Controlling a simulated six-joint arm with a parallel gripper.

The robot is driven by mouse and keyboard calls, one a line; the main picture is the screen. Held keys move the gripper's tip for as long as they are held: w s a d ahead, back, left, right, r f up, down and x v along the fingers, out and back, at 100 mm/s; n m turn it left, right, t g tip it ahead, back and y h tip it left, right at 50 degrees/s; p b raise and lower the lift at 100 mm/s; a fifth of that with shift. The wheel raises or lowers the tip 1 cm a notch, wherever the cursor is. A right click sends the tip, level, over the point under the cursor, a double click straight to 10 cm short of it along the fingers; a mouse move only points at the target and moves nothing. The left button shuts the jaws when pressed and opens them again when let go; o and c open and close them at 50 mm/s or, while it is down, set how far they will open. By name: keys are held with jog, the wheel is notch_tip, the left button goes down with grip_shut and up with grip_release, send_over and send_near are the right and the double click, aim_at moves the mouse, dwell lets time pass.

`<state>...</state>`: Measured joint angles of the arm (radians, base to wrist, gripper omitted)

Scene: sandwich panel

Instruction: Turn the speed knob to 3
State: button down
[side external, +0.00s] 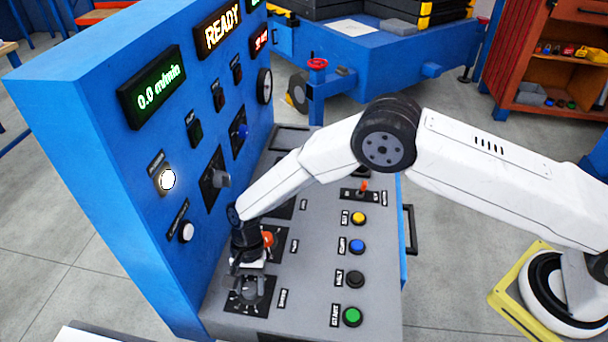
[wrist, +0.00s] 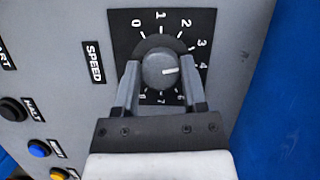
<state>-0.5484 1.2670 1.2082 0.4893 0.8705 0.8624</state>
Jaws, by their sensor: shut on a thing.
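The speed knob (wrist: 158,64) is a round grey dial on a black plate (wrist: 122,45) numbered 0 to 8, beside a SPEED label (wrist: 94,62). Its white pointer mark faces right, at about the 4. The 3 stands just above the 4 on the plate. My gripper (wrist: 160,80) has one finger on each side of the knob and is shut on it. In the side external view my gripper (side external: 248,272) points down over the black speed plate (side external: 263,303) at the near end of the grey console, mostly hiding the knob. The 5 is hidden behind a finger.
Green (side external: 352,316), black (side external: 355,279), blue (side external: 357,246) and yellow (side external: 358,218) buttons line the console's right side. An orange-red knob (side external: 268,239) stands just behind my gripper. The blue upright panel (side external: 105,150) rises at left, with a display reading 0.0 (side external: 152,88) and READY (side external: 218,30).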

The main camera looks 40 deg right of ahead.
aim_at(250, 279)
jog(key=shift+w+n+h, duration=0.1)
jog(key=shift+n+h, duration=0.4)
jog(key=shift+n, duration=1)
jog(key=shift+c, duration=0.7)
grip_release()
jog(key=v, duration=0.8)
jog(key=shift+w, duration=0.15)
